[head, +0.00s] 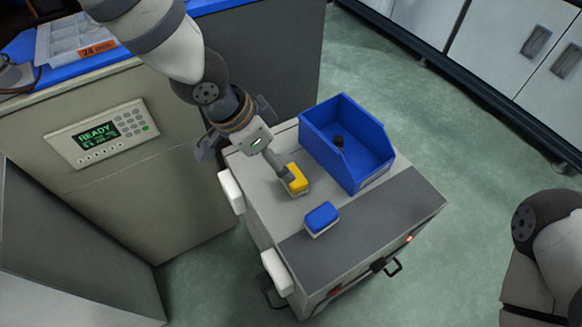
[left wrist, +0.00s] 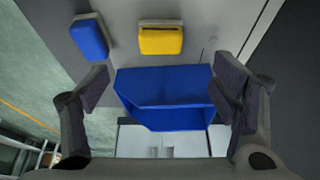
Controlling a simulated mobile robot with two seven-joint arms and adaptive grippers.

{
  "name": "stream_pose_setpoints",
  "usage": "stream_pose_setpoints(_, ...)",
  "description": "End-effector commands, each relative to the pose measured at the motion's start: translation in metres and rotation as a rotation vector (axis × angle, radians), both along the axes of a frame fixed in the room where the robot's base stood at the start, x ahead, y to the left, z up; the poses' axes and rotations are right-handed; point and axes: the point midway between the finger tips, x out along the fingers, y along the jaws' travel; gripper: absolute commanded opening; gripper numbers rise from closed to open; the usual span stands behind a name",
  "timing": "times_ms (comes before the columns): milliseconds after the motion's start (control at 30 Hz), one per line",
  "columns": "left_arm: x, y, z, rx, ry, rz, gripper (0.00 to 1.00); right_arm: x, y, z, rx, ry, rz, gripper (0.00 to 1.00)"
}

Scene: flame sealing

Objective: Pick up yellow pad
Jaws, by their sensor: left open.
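The yellow pad (head: 298,184) lies on the light top of a cart, and in the left wrist view it shows in full (left wrist: 160,40). My left gripper (head: 258,140) is over the cart beside the pad, and a grey part of it partly covers the pad in the head view. In the left wrist view its two fingers stand wide apart (left wrist: 160,86) with nothing held between them. The pad is above the line of the fingertips there. My right gripper is out of view; only part of my right arm shows at the right edge.
A blue pad (head: 321,217) lies close by on the cart (head: 370,210). A blue open bin (head: 345,170) stands behind it, with a small dark thing inside. White blocks (head: 231,192) sit on the cart's left side. A machine reading READY (head: 100,133) stands to the left.

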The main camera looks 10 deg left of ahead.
Motion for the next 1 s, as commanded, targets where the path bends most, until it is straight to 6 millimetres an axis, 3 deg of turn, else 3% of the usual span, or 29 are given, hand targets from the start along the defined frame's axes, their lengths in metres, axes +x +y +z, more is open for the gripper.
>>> stream_pose_setpoints(200, 0.013, -0.011, -0.042, 0.006, -0.002, -0.007, 0.80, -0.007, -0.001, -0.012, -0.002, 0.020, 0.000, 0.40)
stream_pose_setpoints(367, 0.020, -0.018, -0.061, 0.004, -0.005, -0.005, 0.80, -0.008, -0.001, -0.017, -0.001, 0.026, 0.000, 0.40)
stream_pose_setpoints(600, 0.031, -0.027, -0.103, 0.004, -0.002, -0.005, 0.80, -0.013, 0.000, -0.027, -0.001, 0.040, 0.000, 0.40)
stream_pose_setpoints(900, 0.035, -0.030, -0.108, 0.002, -0.006, -0.004, 0.80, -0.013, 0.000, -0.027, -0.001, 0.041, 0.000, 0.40)
stream_pose_setpoints(1000, 0.035, -0.030, -0.108, 0.002, -0.006, -0.004, 0.57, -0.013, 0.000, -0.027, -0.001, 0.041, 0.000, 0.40)
